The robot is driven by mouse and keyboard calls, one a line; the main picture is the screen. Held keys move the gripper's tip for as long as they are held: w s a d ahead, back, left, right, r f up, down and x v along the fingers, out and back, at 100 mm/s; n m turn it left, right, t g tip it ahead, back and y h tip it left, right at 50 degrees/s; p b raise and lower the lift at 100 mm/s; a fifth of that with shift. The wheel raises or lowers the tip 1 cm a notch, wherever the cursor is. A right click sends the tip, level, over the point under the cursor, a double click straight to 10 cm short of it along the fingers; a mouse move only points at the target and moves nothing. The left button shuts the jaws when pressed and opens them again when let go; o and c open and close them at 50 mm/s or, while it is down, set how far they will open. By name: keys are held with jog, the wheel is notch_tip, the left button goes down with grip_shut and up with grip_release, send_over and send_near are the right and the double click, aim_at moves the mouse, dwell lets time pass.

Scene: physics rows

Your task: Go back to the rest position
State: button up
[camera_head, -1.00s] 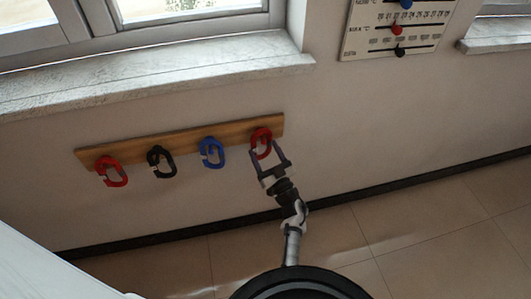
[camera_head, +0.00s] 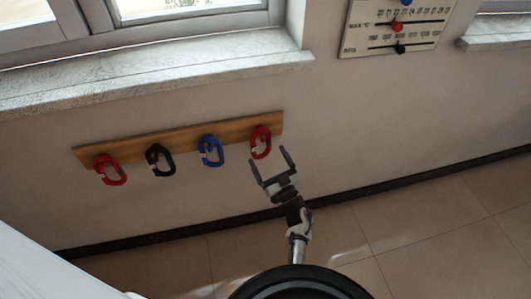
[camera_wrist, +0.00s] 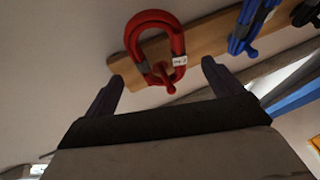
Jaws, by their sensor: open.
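My gripper (camera_head: 272,167) is open and empty, in front of the wall just below and right of the right-hand red carabiner (camera_head: 260,142). That carabiner hangs from a wooden rail (camera_head: 185,138). In the wrist view the red carabiner (camera_wrist: 154,45) shows beyond and between my two spread fingers (camera_wrist: 160,85), with a gap between them and it. A blue carabiner (camera_head: 211,151), a black carabiner (camera_head: 160,160) and another red carabiner (camera_head: 109,170) hang further left on the rail.
A stone window sill (camera_head: 150,68) juts out above the rail. A white panel with sliders (camera_head: 396,25) is on the wall at upper right. The tiled floor (camera_head: 430,235) to the right is clear. A white surface (camera_head: 50,265) fills the lower left corner.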

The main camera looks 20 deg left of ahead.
jog(key=b+v, duration=0.1)
jog(key=v, duration=0.9)
jog(key=shift+d+b, duration=0.2)
jog(key=shift+b, duration=0.15)
jog(key=shift+s, duration=0.15)
